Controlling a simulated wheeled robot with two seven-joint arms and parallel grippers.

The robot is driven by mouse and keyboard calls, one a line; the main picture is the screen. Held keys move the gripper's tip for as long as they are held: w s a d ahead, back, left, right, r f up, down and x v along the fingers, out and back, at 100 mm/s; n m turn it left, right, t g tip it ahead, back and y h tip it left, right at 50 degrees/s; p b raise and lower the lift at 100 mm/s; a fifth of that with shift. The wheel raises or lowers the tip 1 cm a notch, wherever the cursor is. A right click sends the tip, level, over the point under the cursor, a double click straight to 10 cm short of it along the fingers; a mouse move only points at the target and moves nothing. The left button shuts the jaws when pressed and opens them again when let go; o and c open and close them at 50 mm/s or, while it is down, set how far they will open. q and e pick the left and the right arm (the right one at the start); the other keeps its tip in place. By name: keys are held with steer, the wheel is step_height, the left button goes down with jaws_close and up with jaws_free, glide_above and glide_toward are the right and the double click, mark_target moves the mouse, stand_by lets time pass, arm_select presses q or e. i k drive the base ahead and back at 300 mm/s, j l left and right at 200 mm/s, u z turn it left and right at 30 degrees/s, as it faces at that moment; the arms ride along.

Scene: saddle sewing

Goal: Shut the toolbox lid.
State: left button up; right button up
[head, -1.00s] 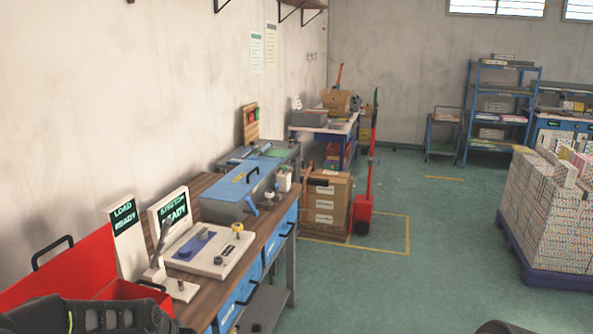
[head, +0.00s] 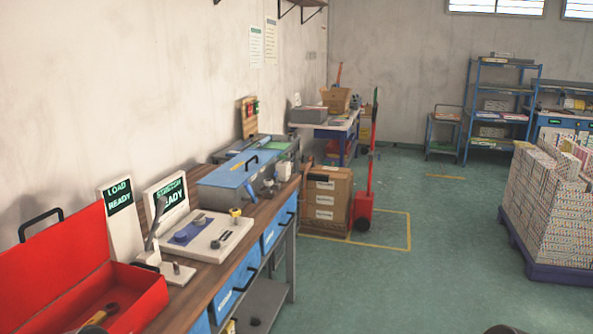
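The red toolbox (head: 143,297) stands on the near left end of the wooden workbench, cut off by the picture's left and bottom edges. Its red lid (head: 50,262) is open and leans up at the back, toward the wall. A black handle (head: 40,223) sticks up from the lid's upper edge. A tool with a yellowish handle (head: 102,314) lies inside the box. A small dark shape at the bottom edge by the toolbox is too cut off to identify.
Right of the toolbox on the workbench (head: 215,269) stand a white lever device (head: 178,272), a white panel with knobs (head: 208,235), two READY displays, and a grey case with a blue top (head: 240,173). Open green floor (head: 400,290) lies right of the bench, before a loaded pallet (head: 550,270).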

mark_target(37, 269)
steer(key=u, duration=1.35)
steer(key=l+u, duration=0.45)
steer(key=l, duration=3.1)
